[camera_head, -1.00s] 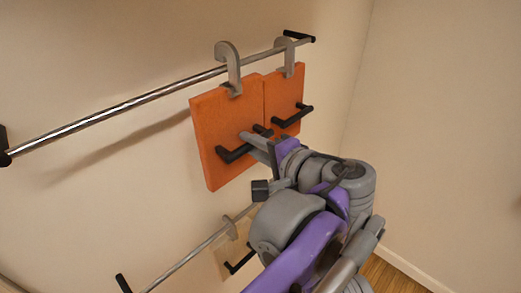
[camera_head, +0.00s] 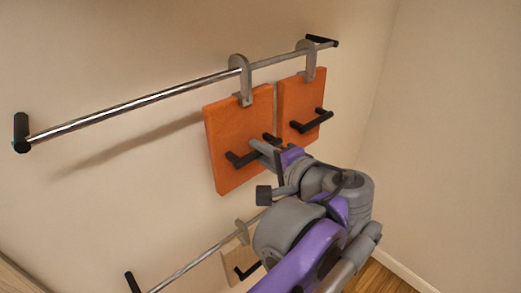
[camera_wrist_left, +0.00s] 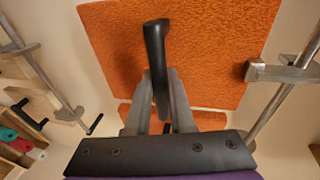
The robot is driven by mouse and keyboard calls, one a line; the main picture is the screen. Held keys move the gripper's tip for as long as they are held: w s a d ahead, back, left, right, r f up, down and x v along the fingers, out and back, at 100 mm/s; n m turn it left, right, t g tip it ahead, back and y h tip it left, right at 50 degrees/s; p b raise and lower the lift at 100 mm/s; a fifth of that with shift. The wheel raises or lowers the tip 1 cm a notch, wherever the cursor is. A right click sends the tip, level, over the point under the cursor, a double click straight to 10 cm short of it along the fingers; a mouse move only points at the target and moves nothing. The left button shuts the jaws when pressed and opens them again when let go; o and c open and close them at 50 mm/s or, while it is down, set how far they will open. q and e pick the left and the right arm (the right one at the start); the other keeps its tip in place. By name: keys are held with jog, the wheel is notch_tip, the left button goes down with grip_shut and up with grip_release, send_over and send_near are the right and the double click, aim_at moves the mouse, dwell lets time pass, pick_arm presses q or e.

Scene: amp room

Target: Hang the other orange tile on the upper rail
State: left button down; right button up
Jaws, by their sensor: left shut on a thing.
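Two orange tiles are at the upper rail (camera_head: 130,104). The nearer orange tile (camera_head: 226,125) has its grey hook (camera_head: 240,75) over the rail; I cannot tell if the hook bears on it. My left gripper (camera_head: 258,150) is shut on this tile's black handle (camera_head: 240,160). In the left wrist view the fingers (camera_wrist_left: 160,100) close around the handle (camera_wrist_left: 155,50), in front of the tile's face (camera_wrist_left: 215,40). The other orange tile (camera_head: 298,98) hangs by its hook (camera_head: 309,62) to the right, with a narrow gap between them. My right gripper is not in view.
A lower rail (camera_head: 195,262) runs below, with a pale wooden tile (camera_head: 232,262) hanging on it, partly behind my arm. The upper rail is free left of the tiles. A side wall (camera_head: 450,130) stands at the right.

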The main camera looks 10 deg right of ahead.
pick_arm(q)
jog(key=c, duration=0.7)
grip_release()
